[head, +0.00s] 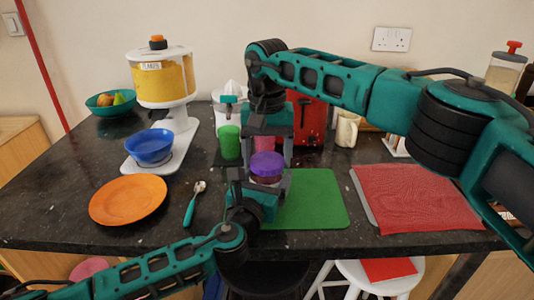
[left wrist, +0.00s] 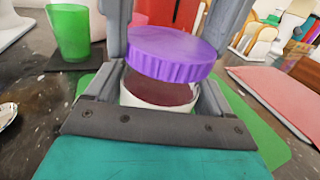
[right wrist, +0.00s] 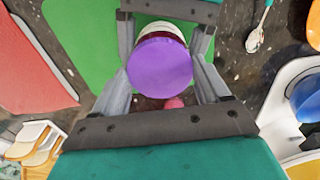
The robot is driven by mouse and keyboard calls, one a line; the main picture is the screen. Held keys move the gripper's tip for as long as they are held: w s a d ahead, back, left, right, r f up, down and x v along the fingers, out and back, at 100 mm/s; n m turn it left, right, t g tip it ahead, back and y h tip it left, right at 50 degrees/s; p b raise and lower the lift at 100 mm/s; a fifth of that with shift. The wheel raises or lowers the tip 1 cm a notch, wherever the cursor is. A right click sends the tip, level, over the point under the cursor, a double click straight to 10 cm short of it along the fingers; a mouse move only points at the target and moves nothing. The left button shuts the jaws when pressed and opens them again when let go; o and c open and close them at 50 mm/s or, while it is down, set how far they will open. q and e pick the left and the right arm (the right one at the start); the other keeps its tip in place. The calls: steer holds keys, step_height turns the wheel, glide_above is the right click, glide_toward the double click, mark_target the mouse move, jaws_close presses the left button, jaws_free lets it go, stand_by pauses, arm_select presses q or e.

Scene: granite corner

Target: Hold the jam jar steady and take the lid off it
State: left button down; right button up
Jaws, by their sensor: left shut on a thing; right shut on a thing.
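The jam jar (head: 266,179) has dark red contents and a pale label; it stands above the green board. Its purple lid (head: 267,162) is over its top, and it looks slightly tilted in the left wrist view (left wrist: 172,52). I cannot tell whether there is a gap beneath it. My left gripper (head: 264,190) is shut on the jar (left wrist: 160,88) from the front. My right gripper (head: 267,152) comes from above and is shut on the lid, which sits between its fingers in the right wrist view (right wrist: 160,68).
The green board (head: 318,200) lies under and right of the jar, with a red cloth (head: 415,197) farther right. A spoon (head: 194,204), an orange plate (head: 128,200) and a blue bowl (head: 150,147) are left. A green cup (head: 229,142) and red toaster (head: 308,120) stand behind.

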mark_target(267, 160)
steer(key=shift+r, duration=0.1)
stand_by(0.3)
steer(key=shift+r, duration=1)
steer(key=shift+r, duration=2)
arm_select(q)
jaws_free()
steer(key=shift+s, duration=0.1)
